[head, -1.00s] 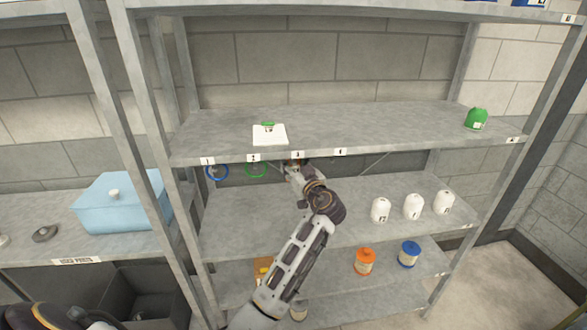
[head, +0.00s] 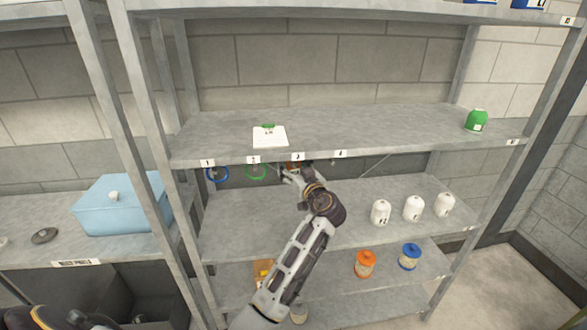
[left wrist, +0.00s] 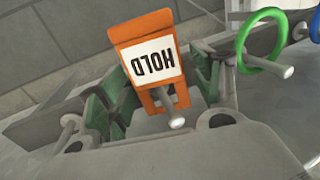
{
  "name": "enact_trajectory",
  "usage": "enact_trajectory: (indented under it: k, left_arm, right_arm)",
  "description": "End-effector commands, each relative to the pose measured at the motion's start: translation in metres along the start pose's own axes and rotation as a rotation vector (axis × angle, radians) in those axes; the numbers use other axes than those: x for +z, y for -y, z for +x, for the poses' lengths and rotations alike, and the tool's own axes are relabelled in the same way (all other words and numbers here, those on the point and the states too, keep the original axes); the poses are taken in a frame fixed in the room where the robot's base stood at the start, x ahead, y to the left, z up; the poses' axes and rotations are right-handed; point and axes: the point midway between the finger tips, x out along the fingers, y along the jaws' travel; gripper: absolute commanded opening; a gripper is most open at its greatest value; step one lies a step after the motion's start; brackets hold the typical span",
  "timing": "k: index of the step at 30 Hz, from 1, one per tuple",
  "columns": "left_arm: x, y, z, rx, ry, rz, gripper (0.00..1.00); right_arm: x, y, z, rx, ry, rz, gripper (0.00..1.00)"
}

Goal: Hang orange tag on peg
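The orange tag (left wrist: 148,60) reads HOLD, upside down in the left wrist view. Its open orange loop is around peg 3 (left wrist: 175,121), whose rounded end sticks out through it. In the head view only a small orange part of the tag (head: 296,167) shows below the shelf edge, under label 3 (head: 298,156). My left gripper (left wrist: 160,85) is open, its green-padded fingers on either side of the tag. The right finger stands clear of it; I cannot tell whether the left one touches it. My right gripper is not in view.
A green ring (head: 256,172) hangs on peg 2 and a blue ring (head: 217,173) on peg 1. Peg 4 (left wrist: 70,122) is bare. White bottles (head: 413,208) stand on the shelf below, right of my arm. A white pad (head: 269,135) lies on the shelf above.

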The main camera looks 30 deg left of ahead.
Motion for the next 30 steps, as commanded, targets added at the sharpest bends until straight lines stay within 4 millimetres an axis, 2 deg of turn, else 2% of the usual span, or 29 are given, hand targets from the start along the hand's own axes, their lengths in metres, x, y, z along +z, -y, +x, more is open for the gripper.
enact_trajectory:
  k: [14,30]
  left_arm:
    - [0.001,0.0,-0.006,0.0,0.001,0.001,0.68]
    - [0.001,0.0,-0.064,0.001,0.001,0.0,0.68]
  right_arm:
    - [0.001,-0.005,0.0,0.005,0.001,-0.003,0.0]
    - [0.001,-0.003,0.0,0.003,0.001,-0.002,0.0]
